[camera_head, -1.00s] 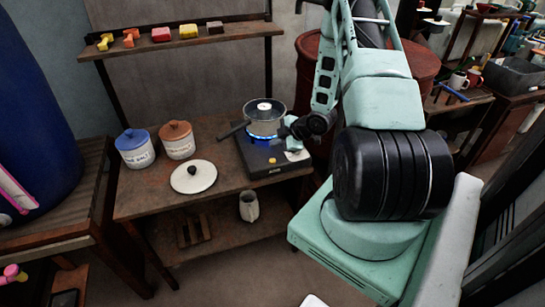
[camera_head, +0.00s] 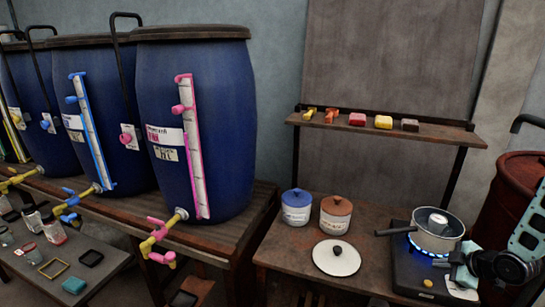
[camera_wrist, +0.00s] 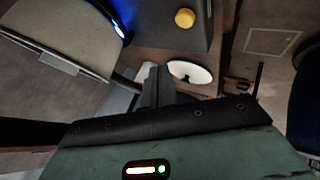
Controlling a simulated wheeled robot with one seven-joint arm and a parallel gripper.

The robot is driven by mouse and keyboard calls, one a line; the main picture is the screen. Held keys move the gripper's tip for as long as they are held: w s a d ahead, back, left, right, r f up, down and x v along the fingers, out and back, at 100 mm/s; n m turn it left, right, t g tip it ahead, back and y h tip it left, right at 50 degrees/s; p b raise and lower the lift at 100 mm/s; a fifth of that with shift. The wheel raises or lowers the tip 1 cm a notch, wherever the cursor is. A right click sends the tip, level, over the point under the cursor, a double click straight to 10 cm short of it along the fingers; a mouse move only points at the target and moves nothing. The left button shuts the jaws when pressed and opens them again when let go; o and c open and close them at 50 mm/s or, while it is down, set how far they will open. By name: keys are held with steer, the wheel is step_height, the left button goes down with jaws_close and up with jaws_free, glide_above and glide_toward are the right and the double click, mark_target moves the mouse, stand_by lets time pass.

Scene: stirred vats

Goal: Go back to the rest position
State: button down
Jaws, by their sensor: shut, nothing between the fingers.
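My gripper (camera_head: 460,276) is at the right of the head view, beside the right front of the dark stove (camera_head: 412,266). It is shut and empty; in the wrist view its closed fingers (camera_wrist: 158,82) point toward the stove's side of the bench. A metal pan (camera_head: 437,236) with a dark handle sits on the stove, over a glowing blue ring. A light object lies inside the pan. The rest position itself cannot be made out in these frames.
A white lid (camera_head: 336,257) lies on the wooden bench, near a blue-topped jar (camera_head: 296,213) and a brown-topped jar (camera_head: 335,219). A shelf (camera_head: 400,130) with small coloured blocks is above. Blue vats (camera_head: 228,130) stand left, a red drum (camera_head: 510,190) right.

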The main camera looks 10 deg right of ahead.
steer(key=w+a+r+g, duration=0.1)
steer(key=w+a+r, duration=0.25)
steer(key=a, duration=0.35)
steer(key=w+a+r+g, duration=0.1)
steer(key=w+a+r, duration=0.2)
steer(key=a+r, duration=0.25)
steer(key=s+a+r+m+g, duration=0.15)
steer(key=a+r, duration=0.25)
steer(key=a, duration=0.4)
steer(key=s+a+r+m+g, duration=0.1)
steer(key=s+a+r, duration=0.15)
steer(key=a, duration=0.55)
steer(key=s+a+r+g, duration=0.2)
steer(key=s+a+r, duration=0.3)
steer(key=s+a, duration=0.3)
steer(key=s+a+r+g+h, duration=0.1)
steer(key=s+a+r, duration=0.3)
steer(key=s, duration=1.2)
steer(key=a+g, duration=0.1)
steer(key=a, duration=0.3)
steer(key=shift+r+m, duration=0.35)
